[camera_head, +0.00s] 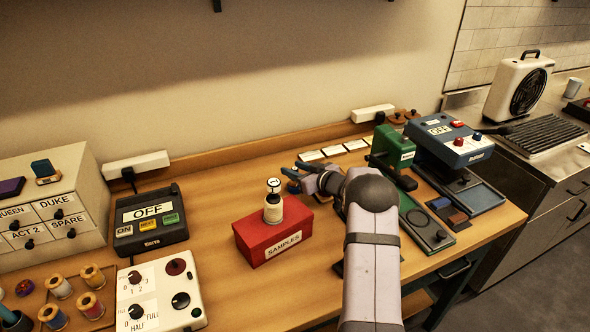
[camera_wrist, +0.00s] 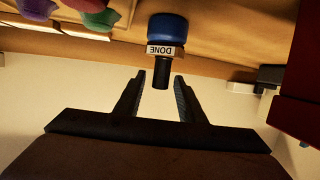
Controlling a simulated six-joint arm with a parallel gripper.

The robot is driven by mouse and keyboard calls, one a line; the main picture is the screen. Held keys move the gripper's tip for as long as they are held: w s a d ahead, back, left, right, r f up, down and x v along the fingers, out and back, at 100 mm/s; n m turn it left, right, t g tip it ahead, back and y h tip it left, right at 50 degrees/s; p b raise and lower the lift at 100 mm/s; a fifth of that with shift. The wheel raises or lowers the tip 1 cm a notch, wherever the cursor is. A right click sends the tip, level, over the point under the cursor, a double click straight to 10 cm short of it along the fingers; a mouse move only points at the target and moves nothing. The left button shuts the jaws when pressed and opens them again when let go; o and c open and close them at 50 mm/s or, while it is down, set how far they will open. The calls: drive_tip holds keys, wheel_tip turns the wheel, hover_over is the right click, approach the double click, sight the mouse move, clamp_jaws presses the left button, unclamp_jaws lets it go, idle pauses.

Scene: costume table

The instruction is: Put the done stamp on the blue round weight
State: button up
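The done stamp (camera_wrist: 164,52), with a black handle and a white DONE band, shows upside down in the wrist view. Its band meets a blue round body (camera_wrist: 167,27), which looks like the blue round weight; I cannot tell whether the two are separate pieces touching. My gripper (camera_wrist: 158,76) is open, with its fingers either side of the black handle's end and gaps on both sides. In the head view my gripper (camera_head: 297,172) is behind and right of the red SAMPLES box (camera_head: 265,236), and my arm hides most of that spot.
A cream round piece (camera_head: 273,209) with a white-banded top stands on the red box. A green device (camera_head: 390,147) and a blue OFF device (camera_head: 449,140) stand to the right. White cards (camera_head: 333,151) lie along the back. A black OFF box (camera_head: 151,219) stands left.

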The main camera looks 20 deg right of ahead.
drive_tip(key=shift+r, duration=0.2)
drive_tip(key=b+v, duration=0.2)
drive_tip(key=v, duration=1)
drive_tip(key=shift+r, duration=0.15)
